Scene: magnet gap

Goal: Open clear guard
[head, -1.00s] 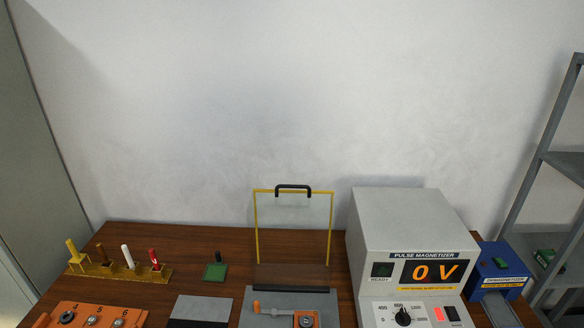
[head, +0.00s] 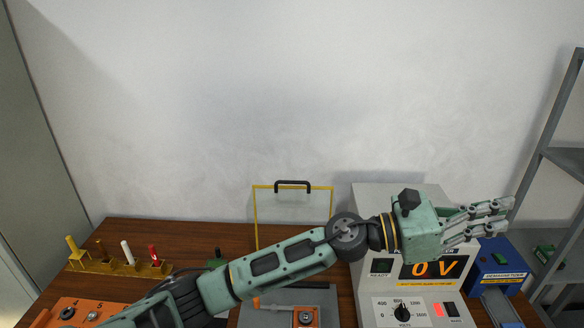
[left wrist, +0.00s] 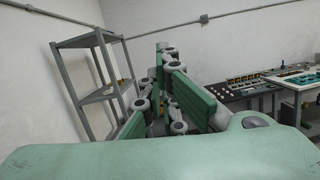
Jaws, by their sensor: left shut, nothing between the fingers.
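The clear guard (head: 292,206) is a transparent panel with a yellow frame and a black handle on its top edge. It stands upright at the back of the grey fixture (head: 290,296) in the head view. My left arm crosses in front of the guard's lower part and hides it. My left gripper (head: 500,215) is shut and empty, in front of the right part of the magnetizer and near the blue demagnetizer, well to the right of the guard. The gripper also shows in the left wrist view (left wrist: 165,75). My right gripper is not in view.
The grey pulse magnetizer (head: 378,305) reads 0 V and stands right of the fixture. The blue demagnetizer (head: 500,262) and a grey shelf (head: 562,158) are at the right. A yellow rack (head: 105,268) with coloured pegs and an orange block (head: 75,312) are at the left.

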